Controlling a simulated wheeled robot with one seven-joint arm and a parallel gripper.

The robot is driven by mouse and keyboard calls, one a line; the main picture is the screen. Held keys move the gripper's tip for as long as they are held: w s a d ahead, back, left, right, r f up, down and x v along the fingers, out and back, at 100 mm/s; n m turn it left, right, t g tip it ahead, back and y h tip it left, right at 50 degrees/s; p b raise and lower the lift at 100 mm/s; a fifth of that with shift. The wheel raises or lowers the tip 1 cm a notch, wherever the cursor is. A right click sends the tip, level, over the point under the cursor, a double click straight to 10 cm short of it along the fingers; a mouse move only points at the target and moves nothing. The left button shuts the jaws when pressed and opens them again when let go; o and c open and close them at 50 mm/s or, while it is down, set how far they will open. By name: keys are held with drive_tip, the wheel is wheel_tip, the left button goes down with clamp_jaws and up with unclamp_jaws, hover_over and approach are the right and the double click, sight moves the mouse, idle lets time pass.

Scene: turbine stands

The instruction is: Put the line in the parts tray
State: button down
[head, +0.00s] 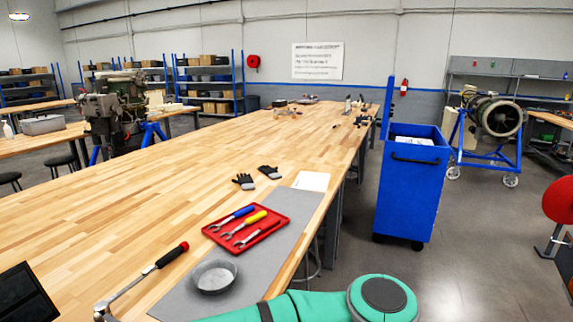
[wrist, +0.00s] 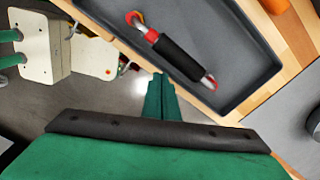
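In the wrist view a short line (wrist: 174,53) with a black sleeve, silver ends and red at both tips lies inside a dark grey tray (wrist: 262,72), clear of its right wall. My gripper (wrist: 161,76) shows there with its two green fingers together and nothing visible between them. The fingertips are near the tray's lower edge, apart from the line in the picture. The head view shows a green part of my arm at the bottom, but not my gripper. I cannot make out this line or tray there.
On the bench, a red tray (head: 211,231) holds several tools. A metal bowl (head: 214,277), a black-handled tool with a red end (head: 160,262), gloves (head: 269,172) and a dark object (head: 24,292) lie near. A blue cart (head: 410,195) stands right. The bench middle is clear.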

drive_tip(key=shift+a, duration=0.1)
drive_tip(key=shift+w+a, duration=0.4)
drive_tip(key=shift+a, duration=0.35)
drive_tip(key=shift+a, duration=0.1)
drive_tip(key=shift+w+a, duration=0.15)
drive_tip(key=shift+a, duration=0.35)
drive_tip(key=shift+w+a, duration=0.15)
drive_tip(key=shift+a, duration=0.35)
drive_tip(key=shift+w+a, duration=0.4)
drive_tip(key=shift+a, duration=0.3)
drive_tip(key=shift+w+a, duration=0.35)
drive_tip(key=shift+a, duration=0.7)
drive_tip(key=shift+w+a, duration=0.2)
drive_tip(key=shift+s, duration=0.1)
drive_tip(key=shift+r, duration=0.15)
